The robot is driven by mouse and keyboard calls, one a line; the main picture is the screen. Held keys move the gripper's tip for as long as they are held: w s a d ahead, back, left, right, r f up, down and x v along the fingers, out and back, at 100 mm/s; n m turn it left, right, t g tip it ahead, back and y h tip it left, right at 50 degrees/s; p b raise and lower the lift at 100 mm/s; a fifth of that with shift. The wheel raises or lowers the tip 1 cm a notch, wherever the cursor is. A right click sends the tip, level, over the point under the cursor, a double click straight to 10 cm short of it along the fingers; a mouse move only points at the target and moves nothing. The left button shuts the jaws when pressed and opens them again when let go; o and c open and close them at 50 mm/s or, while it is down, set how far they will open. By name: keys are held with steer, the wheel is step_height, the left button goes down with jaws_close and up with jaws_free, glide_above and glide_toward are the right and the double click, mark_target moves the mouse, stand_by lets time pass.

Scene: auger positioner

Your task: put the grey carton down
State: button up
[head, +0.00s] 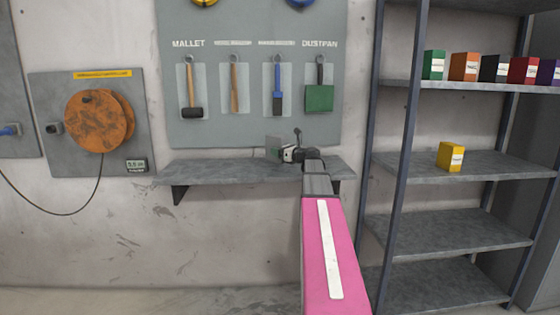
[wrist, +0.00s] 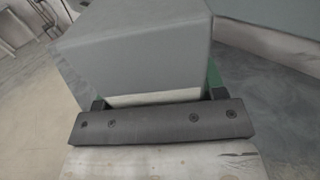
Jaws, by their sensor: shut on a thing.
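The grey carton (head: 273,147) is at the far end of my arm, over the grey wall ledge (head: 215,174) in the head view. My gripper (head: 288,153) is shut on it. In the wrist view the carton (wrist: 140,55) fills the upper middle, a plain grey box with a pale strip at its near lower edge. The green-padded fingers of my gripper (wrist: 157,93) sit at its two sides. The carton's far side is hidden, and I cannot tell whether its underside touches the ledge.
A grey tool board (head: 215,130) with a mallet (head: 192,90) and dustpan (head: 319,97) hangs above the ledge. A metal rack (head: 465,230) stands at right, with a yellow carton (head: 450,156) and several coloured ones above. The ledge's left part is clear. An orange reel (head: 98,120) is at left.

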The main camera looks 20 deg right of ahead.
steer(key=shift+f, duration=2)
steer(key=shift+f, duration=0.1)
steer(key=o, duration=1.1)
steer(key=shift+c, duration=0.2)
steer(key=shift+s+d, duration=0.15)
steer(key=shift+s, duration=0.05)
steer(key=v, duration=1.1)
steer(key=shift+s+d, duration=0.1)
steer(key=shift+s, duration=0.15)
